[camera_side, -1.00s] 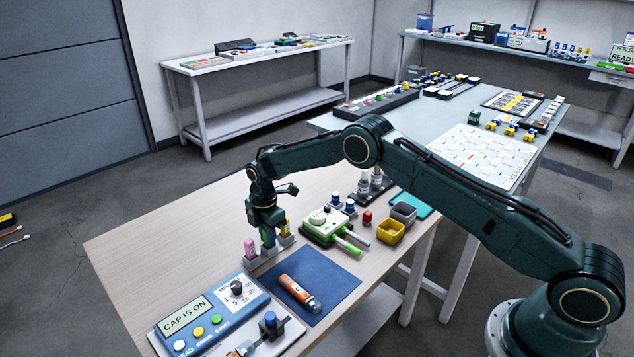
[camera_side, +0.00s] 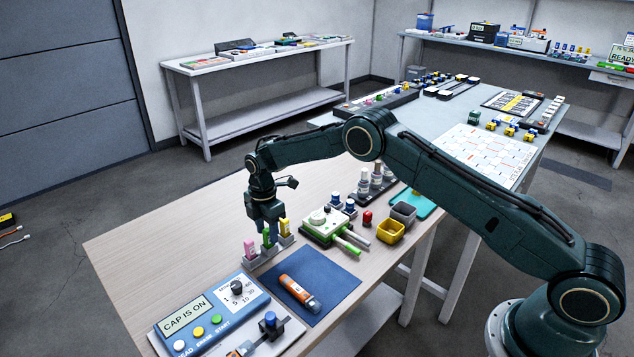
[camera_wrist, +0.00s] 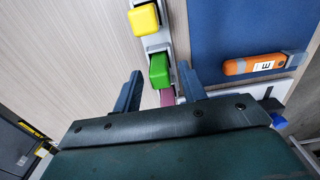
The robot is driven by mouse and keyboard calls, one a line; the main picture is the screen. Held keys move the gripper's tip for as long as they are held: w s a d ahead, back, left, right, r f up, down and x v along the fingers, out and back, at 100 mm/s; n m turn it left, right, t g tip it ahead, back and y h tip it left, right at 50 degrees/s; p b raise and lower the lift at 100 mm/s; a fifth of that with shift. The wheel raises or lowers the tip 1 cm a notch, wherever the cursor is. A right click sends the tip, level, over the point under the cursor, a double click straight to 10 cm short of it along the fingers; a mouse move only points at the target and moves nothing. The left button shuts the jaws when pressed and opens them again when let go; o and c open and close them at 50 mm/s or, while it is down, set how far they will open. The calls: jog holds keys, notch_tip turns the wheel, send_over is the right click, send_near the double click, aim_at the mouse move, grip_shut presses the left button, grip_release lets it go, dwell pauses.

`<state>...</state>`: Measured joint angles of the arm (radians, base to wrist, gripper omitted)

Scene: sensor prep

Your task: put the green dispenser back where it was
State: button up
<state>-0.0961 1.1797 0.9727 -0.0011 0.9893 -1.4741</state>
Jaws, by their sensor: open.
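The green dispenser (camera_side: 267,238) stands in the middle slot of a grey holder (camera_side: 258,260), between the pink dispenser (camera_side: 249,249) and the yellow dispenser (camera_side: 285,228). In the wrist view the green dispenser (camera_wrist: 159,71) shows its top, with the yellow one (camera_wrist: 144,18) above it and part of the pink one (camera_wrist: 167,97) below. My gripper (camera_side: 264,226) is open just above the green dispenser. In the wrist view its two fingers (camera_wrist: 160,84) are spread on either side, apart from it.
A blue mat (camera_side: 325,275) with an orange tube (camera_side: 297,291) lies right of the holder. A panel reading "CAP IS ON" (camera_side: 186,315) is in front. A green-and-white device (camera_side: 325,226) and yellow bin (camera_side: 390,231) stand further right. Wood table left of the holder is clear.

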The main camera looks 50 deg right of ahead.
notch_tip(320, 180, up, 10)
dwell(0.5)
dwell(0.5)
notch_tip(320, 180, up, 14)
jog(key=f+m+t, duration=0.1)
jog(key=m, duration=0.3)
send_over(267, 229)
jog(key=s+d, duration=0.2)
jog(key=s, duration=0.5)
jog(key=s+d+r+m+t, duration=0.2)
jog(key=s+r+m, duration=0.3)
jog(key=s+r, duration=0.65)
jog(key=s+d+f+m+t, duration=0.1)
jog(key=s+m, duration=0.3)
jog(key=s, duration=0.9)
jog(key=s+d+f+m+t, duration=0.1)
jog(key=s+m, duration=0.4)
jog(key=s, duration=0.8)
jog(key=shift+s+f+t, duration=0.15)
jog(key=shift+f+t, duration=0.15)
